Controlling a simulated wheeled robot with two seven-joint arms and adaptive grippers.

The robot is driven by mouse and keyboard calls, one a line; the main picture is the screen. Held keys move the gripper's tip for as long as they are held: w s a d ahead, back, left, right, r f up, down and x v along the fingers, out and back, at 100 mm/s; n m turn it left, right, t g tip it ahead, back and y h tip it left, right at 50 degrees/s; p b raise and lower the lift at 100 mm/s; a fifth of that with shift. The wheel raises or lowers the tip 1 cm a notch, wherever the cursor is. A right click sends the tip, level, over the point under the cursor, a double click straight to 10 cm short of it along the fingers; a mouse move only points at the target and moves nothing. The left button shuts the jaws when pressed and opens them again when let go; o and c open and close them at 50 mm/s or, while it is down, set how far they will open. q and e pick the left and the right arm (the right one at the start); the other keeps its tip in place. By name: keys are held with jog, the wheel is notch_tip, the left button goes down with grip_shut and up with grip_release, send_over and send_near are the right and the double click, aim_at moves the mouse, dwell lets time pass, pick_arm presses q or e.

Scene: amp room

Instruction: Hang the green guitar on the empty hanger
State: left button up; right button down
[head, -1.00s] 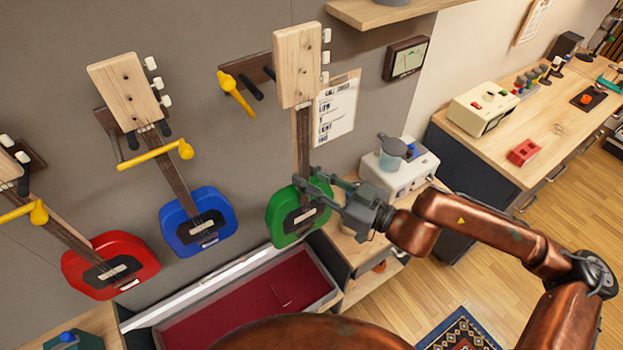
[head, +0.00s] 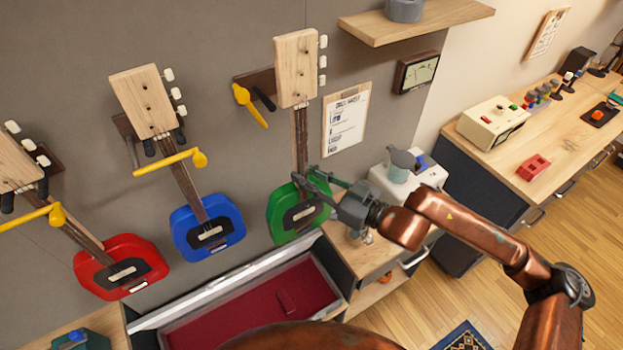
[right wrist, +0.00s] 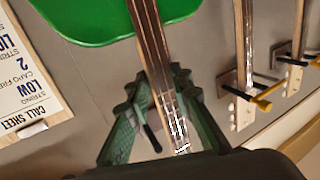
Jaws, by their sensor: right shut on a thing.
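The green guitar (head: 284,220) is upright in the head view, its pale wooden headstock (head: 296,68) at the top. My right gripper (head: 312,187) is shut on its neck, just above the green body. In the right wrist view the neck (right wrist: 160,70) runs between the fingers (right wrist: 155,100), with the green body (right wrist: 85,18) above. The empty hanger (head: 252,80) is on the wall just left of the headstock. Its yellow bar (head: 249,105) slants down beside a black peg. Gripper and wrist hide part of the guitar body's right side. My left gripper is not in view.
A blue guitar (head: 222,238) and a red guitar (head: 136,285) hang to the left behind yellow bars. An open case with red lining (head: 255,315) lies below. A shelf (head: 415,22) juts out at upper right. A cabinet with devices (head: 365,262) stands beside the gripper.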

jog(key=shift+w+a+r+p, duration=0.2)
jog(key=shift+w+a+p, duration=0.3)
jog(key=shift+w+a, duration=0.35)
jog(key=shift+w+a+r+p, duration=0.2)
jog(key=shift+w+a+p, duration=0.35)
jog(key=shift+w, duration=0.5)
jog(key=shift+w+a+f+b, duration=0.15)
jog(key=shift+w+a+b, duration=0.6)
jog(key=shift+w+b, duration=0.3)
jog(key=shift+w+a+f+b, duration=0.1)
jog(key=shift+w+a+b, duration=0.7)
jog(key=shift+b, duration=0.35)
jog(key=shift+w, duration=0.15)
jog(key=shift+b, duration=1.9)
jog(key=shift+f+b, duration=1.25)
jog(key=shift+b, duration=0.1)
